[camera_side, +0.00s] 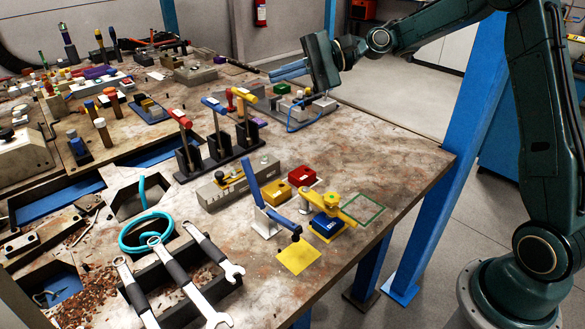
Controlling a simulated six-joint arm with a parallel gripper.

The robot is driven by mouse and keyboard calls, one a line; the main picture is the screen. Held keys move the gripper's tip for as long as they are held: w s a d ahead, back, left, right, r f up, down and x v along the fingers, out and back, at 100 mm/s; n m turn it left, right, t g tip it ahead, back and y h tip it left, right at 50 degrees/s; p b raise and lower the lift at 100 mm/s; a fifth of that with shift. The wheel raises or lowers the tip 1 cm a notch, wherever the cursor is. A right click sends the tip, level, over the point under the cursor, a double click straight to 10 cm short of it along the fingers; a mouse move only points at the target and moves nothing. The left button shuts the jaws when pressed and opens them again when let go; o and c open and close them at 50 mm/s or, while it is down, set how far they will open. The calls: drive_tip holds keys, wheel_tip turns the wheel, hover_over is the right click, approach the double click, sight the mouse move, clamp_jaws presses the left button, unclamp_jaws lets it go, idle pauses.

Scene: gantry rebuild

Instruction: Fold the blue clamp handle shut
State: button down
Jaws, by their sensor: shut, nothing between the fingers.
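The blue clamp (281,219) stands near the front right of the bench on a pale metal base (264,224). Its blue handle (252,181) points up, leaning slightly left, and its arm slopes down right to a black tip (296,237) by a yellow square (298,257). My gripper (272,75) is at the top middle of the picture, its blue fingers pointing left. It is shut and empty, well apart from the clamp handle. No part of the handle is hidden by my arm.
A yellow clamp (330,200) with a blue block (327,226) stands close right of the blue clamp. Red and yellow boxes (302,176) sit behind. Wrenches (190,275) lie at front left. The bench's right side is mostly clear.

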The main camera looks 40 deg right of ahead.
sight(253, 184)
wheel_tip(253, 184, down, 18)
drive_tip(key=d, duration=0.1)
drive_tip(key=shift+s+y, duration=0.25)
drive_tip(key=shift+y, duration=0.05)
drive_tip(key=x, duration=1)
drive_tip(key=shift+s+a+r, duration=0.1)
drive_tip(key=shift+s+r, duration=0.15)
drive_tip(key=shift+s, duration=0.35)
drive_tip(key=shift+s+a+r, duration=0.1)
drive_tip(key=shift+s+r, duration=0.15)
drive_tip(key=shift+s, duration=0.35)
drive_tip(key=shift+s+a+r, duration=0.1)
drive_tip(key=shift+s+r, duration=0.15)
drive_tip(key=shift+s, duration=0.35)
